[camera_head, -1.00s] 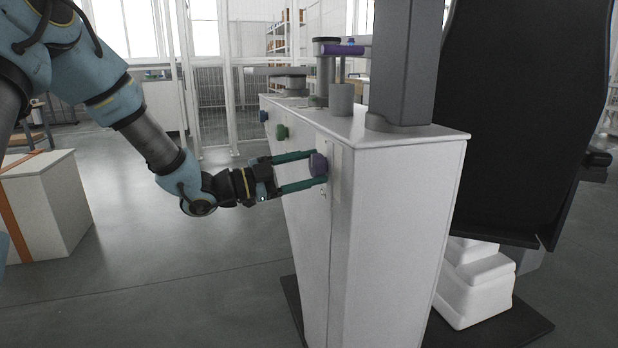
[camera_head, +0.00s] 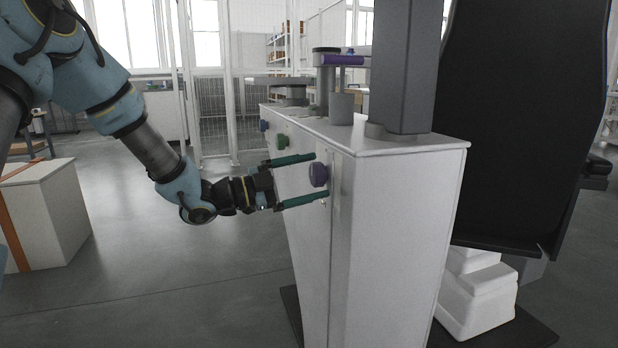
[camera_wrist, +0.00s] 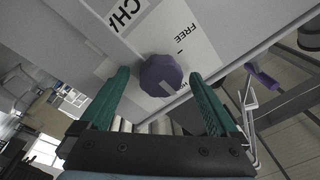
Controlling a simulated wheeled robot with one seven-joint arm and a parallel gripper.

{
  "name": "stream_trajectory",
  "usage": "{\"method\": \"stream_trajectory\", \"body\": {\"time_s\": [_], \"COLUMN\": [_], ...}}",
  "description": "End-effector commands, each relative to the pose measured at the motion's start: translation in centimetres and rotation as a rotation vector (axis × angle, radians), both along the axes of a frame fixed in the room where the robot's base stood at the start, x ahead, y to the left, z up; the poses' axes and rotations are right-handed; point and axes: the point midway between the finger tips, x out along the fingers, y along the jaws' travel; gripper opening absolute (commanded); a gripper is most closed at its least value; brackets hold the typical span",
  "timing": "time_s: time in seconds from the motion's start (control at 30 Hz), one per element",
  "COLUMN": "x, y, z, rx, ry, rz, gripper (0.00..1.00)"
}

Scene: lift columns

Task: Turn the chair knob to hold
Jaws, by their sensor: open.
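The purple knob (camera_head: 319,175) sits on the side face of the white cabinet (camera_head: 400,230), near its front corner. A pale line crosses the knob's face. My gripper (camera_head: 308,176) is open, with one green finger above the knob and one below it. In the wrist view the fingers (camera_wrist: 160,88) stand on either side of the knob, apart from it.
A green knob (camera_head: 283,140) and a blue knob (camera_head: 264,126) sit farther back on the same face. A grey column (camera_head: 408,70) rises from the cabinet top. A black chair back (camera_head: 520,120) stands at the right. Open floor lies left of the cabinet.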

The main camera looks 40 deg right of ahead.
Motion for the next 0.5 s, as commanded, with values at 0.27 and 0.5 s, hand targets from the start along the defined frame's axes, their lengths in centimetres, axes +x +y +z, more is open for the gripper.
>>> {"method": "stream_trajectory", "body": {"time_s": [0.27,0.5], "x": [0.3,1.8], "y": [0.5,4.3], "z": [-0.1,-0.5], "rx": [0.001,0.002], "ry": [0.001,0.001], "rz": [0.002,0.004], "gripper": [0.96,0.96]}}
